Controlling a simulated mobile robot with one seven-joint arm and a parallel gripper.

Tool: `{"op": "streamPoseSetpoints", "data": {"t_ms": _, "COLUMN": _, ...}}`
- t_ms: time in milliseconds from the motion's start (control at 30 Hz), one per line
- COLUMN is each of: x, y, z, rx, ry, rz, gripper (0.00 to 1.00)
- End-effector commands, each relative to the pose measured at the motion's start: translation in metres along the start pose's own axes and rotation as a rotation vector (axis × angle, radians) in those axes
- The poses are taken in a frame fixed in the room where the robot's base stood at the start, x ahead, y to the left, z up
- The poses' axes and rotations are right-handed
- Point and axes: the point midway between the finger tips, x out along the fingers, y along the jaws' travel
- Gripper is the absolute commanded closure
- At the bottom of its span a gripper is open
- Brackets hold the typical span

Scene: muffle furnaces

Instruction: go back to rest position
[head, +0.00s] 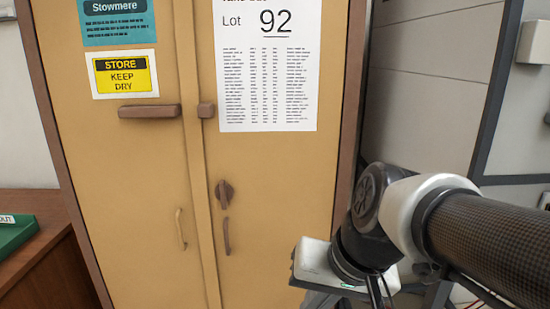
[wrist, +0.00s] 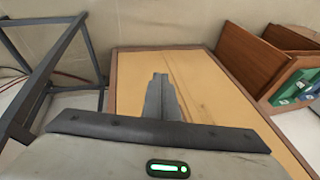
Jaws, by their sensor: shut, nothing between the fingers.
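My gripper (wrist: 160,78) is in the middle of the wrist view, its dark fingers together with nothing between them. The tan cabinet front (wrist: 208,95) is behind the fingers, and I cannot tell how far off it is. In the head view my arm comes in from the right, and the pale gripper body (head: 314,262) is in front of the lower right of the cabinet (head: 280,170). The fingers are not clear in that view.
Both cabinet doors look closed; the right one has a knob (head: 224,191) and a handle (head: 227,236). A green tray (head: 17,235) sits on brown furniture (head: 55,275) at left. A dark metal frame (wrist: 68,45) stands left in the wrist view. Grey panels (head: 430,80) are at right.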

Motion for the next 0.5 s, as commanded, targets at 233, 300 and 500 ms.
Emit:
{"op": "streamPoseSetpoints", "data": {"t_ms": 233, "x": -0.04, "y": 0.062, "z": 0.011, "rx": -0.115, "ry": 0.15, "rz": 0.186, "gripper": 1.0}}
{"op": "streamPoseSetpoints", "data": {"t_ms": 300, "x": -0.05, "y": 0.078, "z": 0.014, "rx": -0.141, "ry": 0.186, "rz": 0.235, "gripper": 1.0}}
{"op": "streamPoseSetpoints", "data": {"t_ms": 500, "x": -0.098, "y": 0.061, "z": -0.003, "rx": -0.138, "ry": 0.174, "rz": 0.23, "gripper": 1.0}}
